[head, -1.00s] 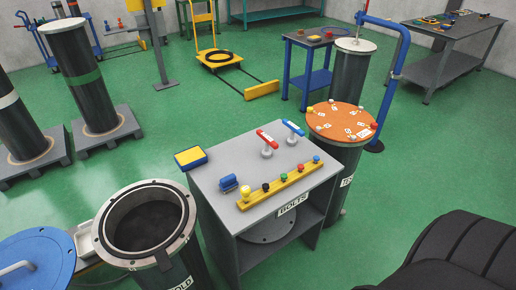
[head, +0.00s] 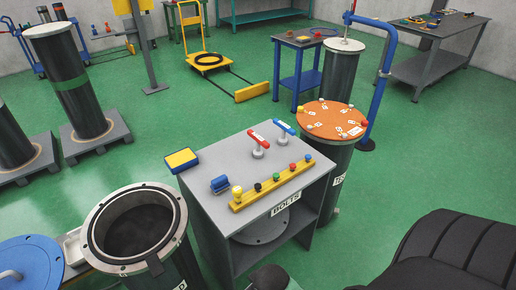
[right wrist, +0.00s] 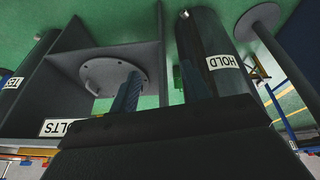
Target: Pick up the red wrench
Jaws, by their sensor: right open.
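The red wrench (head: 258,139) sits at the back of the grey bolts table, its red bar raised on a round grey metal piece. A similar blue-handled wrench (head: 284,128) stands just to its right. My right gripper (right wrist: 160,90) shows in the right wrist view with its two dark fingers apart and nothing between them. The red wrench cannot be made out clearly in that view. The right gripper's fingers do not show clearly in the head view. My left gripper is not in view.
On the bolts table (head: 210,190) are a yellow rack (head: 272,184) with coloured knobs and a blue block (head: 220,184). An open flanged cylinder (head: 92,245) stands left. A cylinder with an orange top (head: 330,118) stands right. A grey lid (right wrist: 95,70) lies on the table's lower shelf.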

